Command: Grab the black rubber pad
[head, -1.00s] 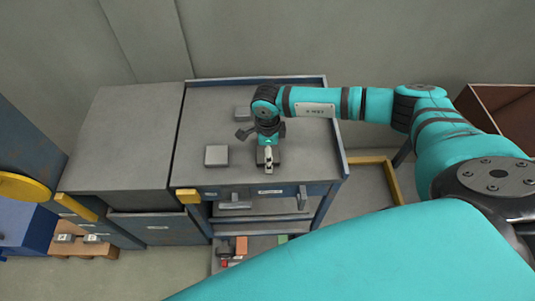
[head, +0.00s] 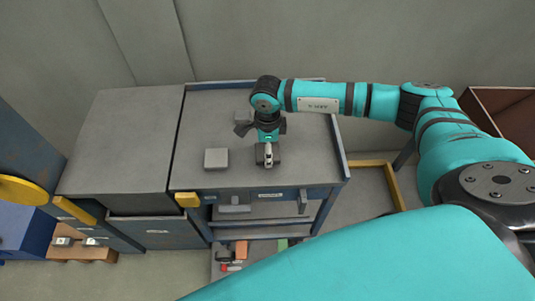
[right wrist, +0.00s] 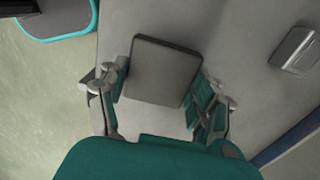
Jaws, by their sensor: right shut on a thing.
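The black rubber pad (right wrist: 162,72) shows as a dark grey square slab in the right wrist view, between the two fingers of my right gripper (right wrist: 160,98). The fingers are shut on its opposite sides. In the head view my right gripper (head: 267,155) points down over the front middle of the cart top, and the pad is mostly hidden under it. I cannot tell whether the pad touches the surface or is slightly above it. My left gripper is not in view.
A light grey block (head: 216,158) lies left of the gripper on the cart top (head: 310,165). A grey cabinet (head: 125,140) adjoins on the left. The cart top's right side is clear.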

